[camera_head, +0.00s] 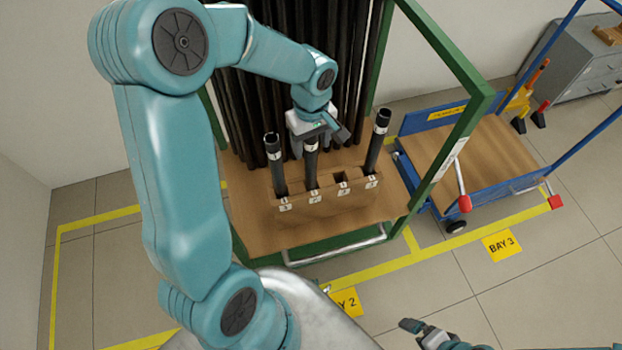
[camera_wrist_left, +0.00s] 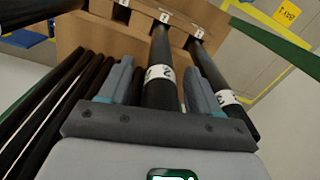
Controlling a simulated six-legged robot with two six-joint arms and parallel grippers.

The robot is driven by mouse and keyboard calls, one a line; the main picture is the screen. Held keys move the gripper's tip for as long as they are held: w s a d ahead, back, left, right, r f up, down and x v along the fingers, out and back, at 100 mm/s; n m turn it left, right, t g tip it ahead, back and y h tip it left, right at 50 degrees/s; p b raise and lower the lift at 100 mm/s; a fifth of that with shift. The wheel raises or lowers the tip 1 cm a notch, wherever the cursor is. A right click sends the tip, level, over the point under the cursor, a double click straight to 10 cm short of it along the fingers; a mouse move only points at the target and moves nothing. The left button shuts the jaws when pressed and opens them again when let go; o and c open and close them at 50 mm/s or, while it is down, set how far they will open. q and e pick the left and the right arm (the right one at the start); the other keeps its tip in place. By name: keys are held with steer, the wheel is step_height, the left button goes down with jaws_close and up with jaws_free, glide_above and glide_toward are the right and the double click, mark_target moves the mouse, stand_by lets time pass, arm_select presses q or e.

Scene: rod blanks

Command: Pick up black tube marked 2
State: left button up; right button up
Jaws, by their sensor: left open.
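The black tube marked 2 (camera_head: 311,168) stands upright in the second slot of a wooden holder (camera_head: 330,207). My left gripper (camera_head: 320,135) is at its upper part, hiding its top in the head view. In the left wrist view, the tube (camera_wrist_left: 160,72) with its white label band lies between the two open fingers of my left gripper (camera_wrist_left: 160,88). I see no clear grip on it. My right gripper (camera_head: 425,332) shows only partly at the bottom edge; its jaw state is unclear.
A black tube (camera_head: 276,165) stands in slot 1 and another (camera_head: 377,142) in slot 4, close on both sides. Slot 3 is empty. Many dark rods (camera_head: 262,105) stand behind in a green frame (camera_head: 445,50). A blue cart (camera_head: 480,160) stands at the right.

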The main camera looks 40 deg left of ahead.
arm_select(q)
steer(key=c, duration=1.1)
jaws_close()
